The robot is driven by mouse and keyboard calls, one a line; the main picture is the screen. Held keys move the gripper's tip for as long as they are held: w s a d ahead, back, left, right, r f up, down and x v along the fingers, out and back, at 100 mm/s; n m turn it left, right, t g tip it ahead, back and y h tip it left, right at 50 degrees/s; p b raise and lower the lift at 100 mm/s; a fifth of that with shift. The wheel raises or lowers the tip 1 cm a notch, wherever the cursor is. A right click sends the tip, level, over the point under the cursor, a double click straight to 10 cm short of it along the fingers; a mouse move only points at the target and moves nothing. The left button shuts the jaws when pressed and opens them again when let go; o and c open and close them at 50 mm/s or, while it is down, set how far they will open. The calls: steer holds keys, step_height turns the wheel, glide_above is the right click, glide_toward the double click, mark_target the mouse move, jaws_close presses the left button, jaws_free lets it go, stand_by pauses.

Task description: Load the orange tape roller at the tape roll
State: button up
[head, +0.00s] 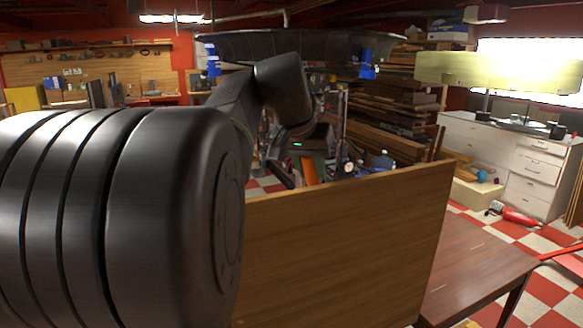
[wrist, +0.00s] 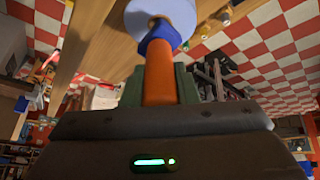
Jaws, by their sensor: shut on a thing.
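The orange tape roller (wrist: 159,76) stands between the green fingers of my gripper (wrist: 160,92) in the wrist view, which are shut on its handle. A dark blue part (wrist: 158,42) is at its far end. A pale blue-white disc (wrist: 148,14) shows just beyond, overlapped by the blue part; I cannot tell whether they touch or whether the disc is the tape roll. In the head view, my gripper (head: 306,166) is beyond a wooden panel, and a bit of the orange roller (head: 311,174) shows above the panel's top edge. Its lower end is hidden.
The large wooden panel (head: 340,262) blocks the lower middle of the head view. A dark curved duct (head: 300,46) with blue patches spans the top. A brown table (head: 470,268) is at right, with white drawers (head: 535,168) behind. Checkered floor (head: 548,292) is partly clear.

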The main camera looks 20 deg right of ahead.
steer(key=shift+f+b, duration=0.3)
steer(key=shift+f, duration=0.3)
stand_by(1.5)
steer(key=shift+r+p, duration=2.95)
steer(key=shift+r, duration=0.65)
